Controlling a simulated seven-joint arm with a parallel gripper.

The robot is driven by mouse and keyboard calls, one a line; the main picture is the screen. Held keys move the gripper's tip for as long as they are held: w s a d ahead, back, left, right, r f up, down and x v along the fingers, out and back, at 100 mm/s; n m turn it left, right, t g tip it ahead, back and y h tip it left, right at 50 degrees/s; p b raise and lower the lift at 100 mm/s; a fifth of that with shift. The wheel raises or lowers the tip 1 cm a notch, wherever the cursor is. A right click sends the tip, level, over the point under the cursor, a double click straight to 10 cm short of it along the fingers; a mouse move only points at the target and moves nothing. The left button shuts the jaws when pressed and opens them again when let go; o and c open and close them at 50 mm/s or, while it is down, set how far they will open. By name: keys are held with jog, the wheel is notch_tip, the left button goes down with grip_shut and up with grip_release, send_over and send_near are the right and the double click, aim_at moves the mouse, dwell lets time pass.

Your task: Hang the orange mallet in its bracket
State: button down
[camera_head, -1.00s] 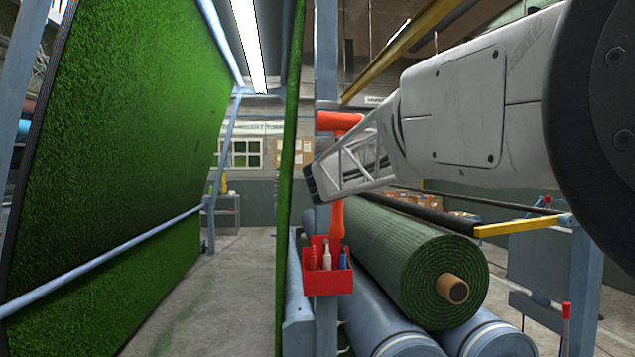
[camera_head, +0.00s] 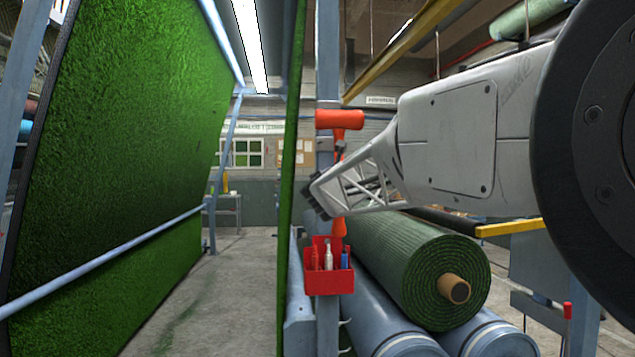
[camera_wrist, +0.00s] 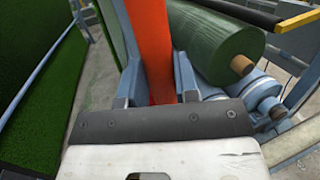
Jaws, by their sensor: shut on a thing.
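The orange mallet (camera_head: 340,120) is upright against the blue-grey post, its head at the top and its handle running down. A small grey fitting, which looks like the bracket (camera_head: 326,146), is on the post just under the head. I cannot tell whether the head rests on it. My gripper (camera_head: 320,198) is at the lower handle, coming from the right, and hides part of it. In the wrist view the orange handle (camera_wrist: 148,50) stands between the two fingers of my gripper (camera_wrist: 156,88), which is shut on it.
A red holder (camera_head: 328,284) with bottles hangs on the post (camera_head: 327,60) below the mallet. A green turf roll (camera_head: 415,265) and blue rollers are at right. A big turf panel (camera_head: 120,140) leans at left, with clear floor between.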

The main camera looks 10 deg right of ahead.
jog(key=w, duration=0.8)
jog(key=shift+w+r, duration=0.15)
jog(key=shift+w, duration=0.15)
dwell(0.3)
jog(key=shift+w, duration=1.75)
dwell(0.8)
jog(key=shift+w, duration=2.45)
dwell(1.6)
